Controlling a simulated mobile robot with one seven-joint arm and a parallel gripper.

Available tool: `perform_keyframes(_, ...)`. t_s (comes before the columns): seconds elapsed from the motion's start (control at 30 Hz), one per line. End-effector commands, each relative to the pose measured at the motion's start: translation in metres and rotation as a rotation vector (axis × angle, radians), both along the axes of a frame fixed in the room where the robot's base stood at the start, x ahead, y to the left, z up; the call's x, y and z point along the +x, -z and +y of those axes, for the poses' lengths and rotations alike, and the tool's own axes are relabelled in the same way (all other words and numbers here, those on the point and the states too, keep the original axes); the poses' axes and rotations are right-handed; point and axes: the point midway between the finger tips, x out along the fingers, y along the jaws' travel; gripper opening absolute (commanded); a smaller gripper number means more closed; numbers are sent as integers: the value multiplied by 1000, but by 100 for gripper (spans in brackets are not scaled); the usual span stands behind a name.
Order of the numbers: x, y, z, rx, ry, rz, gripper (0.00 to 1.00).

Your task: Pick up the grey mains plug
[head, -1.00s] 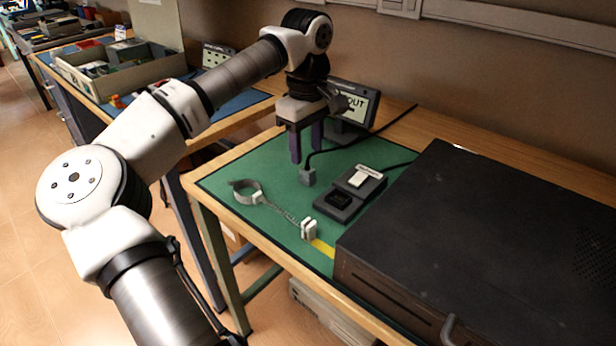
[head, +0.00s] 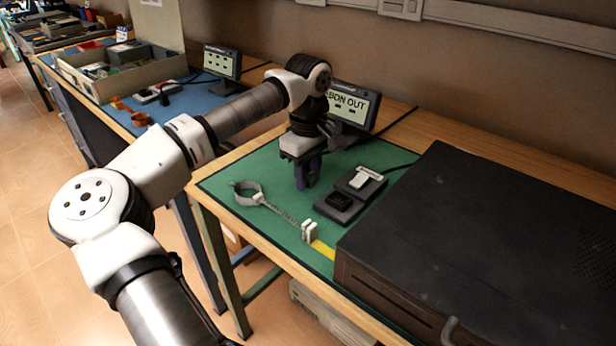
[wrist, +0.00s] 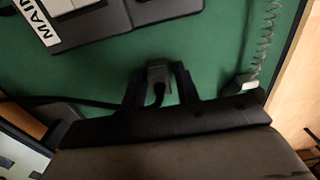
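The grey mains plug (wrist: 158,74) lies on the green mat (head: 235,172) with its black cable running from it. In the wrist view it sits between the two dark fingers of my gripper (wrist: 160,85). A narrow gap seems to show beside the plug, so the fingers look open around it, not clamped. In the head view my gripper (head: 308,176) points down low over the mat, and its fingers hide the plug.
A dark socket unit (head: 350,195) with a white label stands close right of my gripper. A wrist strap with coiled cord (head: 280,212) lies in front. A display (head: 353,106) stands behind, and a large dark case (head: 480,240) fills the right.

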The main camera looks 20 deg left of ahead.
Motion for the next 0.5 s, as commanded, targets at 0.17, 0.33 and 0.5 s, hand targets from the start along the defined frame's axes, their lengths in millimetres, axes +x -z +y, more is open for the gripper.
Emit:
perform_keyframes(0.17,0,0,0,0,0,0,8)
perform_keyframes(0.33,0,0,0,0,0,0,7)
perform_keyframes(0.5,0,-6,0,1,0,-1,7)
